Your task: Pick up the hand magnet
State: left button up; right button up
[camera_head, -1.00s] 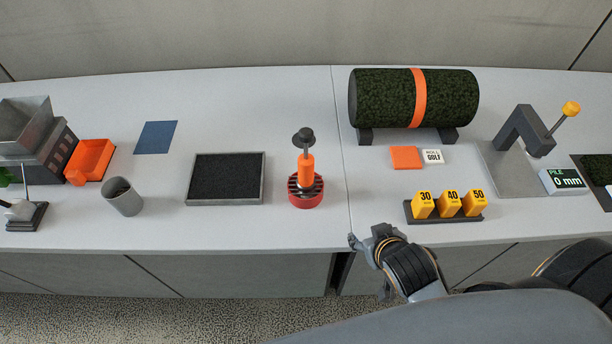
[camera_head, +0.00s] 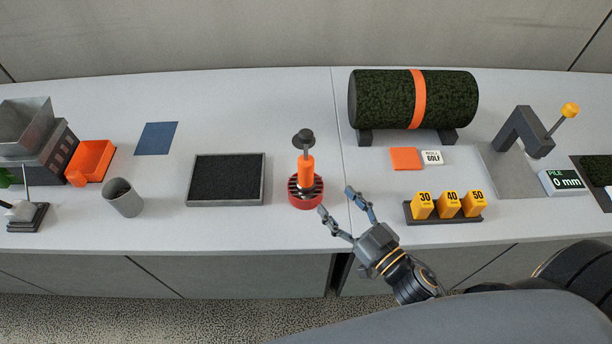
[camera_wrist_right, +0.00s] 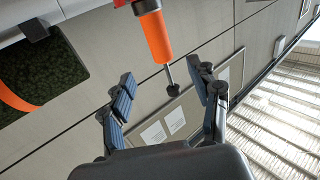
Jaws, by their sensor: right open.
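The hand magnet (camera_head: 306,173) stands upright on the bench, with a red slotted round base, an orange grip and a dark knob on top. My right gripper (camera_head: 334,207) is open and empty just to the right and front of the magnet, apart from it. In the right wrist view the magnet's orange grip (camera_wrist_right: 155,37) and dark knob show beyond the open fingers (camera_wrist_right: 165,102), the knob towards the gap between them. Its red base is mostly cut off at the top edge. My left gripper is not in view.
A black-filled tray (camera_head: 263,180) lies left of the magnet. A rack of yellow blocks (camera_head: 446,219) stands right of my gripper. A turf roll (camera_head: 385,98) lies behind on supports. A grey cup (camera_head: 123,198) stands farther left. Bench space behind the magnet is clear.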

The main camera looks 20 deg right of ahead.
aim_at(311, 172)
jog(key=p+x, duration=0.1)
jog(key=x, duration=0.6)
jog(key=shift+w, duration=0.2)
jog(key=shift+w+a+r+p, duration=0.1)
jog(key=shift+w+a+p, duration=0.05)
jog(key=shift+w+p, duration=0.2)
jog(key=p+x, duration=0.1)
jog(key=x, duration=0.2)
jog(key=shift+w+a, duration=0.1)
jog(key=shift+w, duration=0.15)
jog(key=shift+w+a, duration=0.2)
jog(key=shift+w, duration=0.3)
jog(key=shift+s, duration=0.1)
jog(key=c, duration=0.3)
grip_shut()
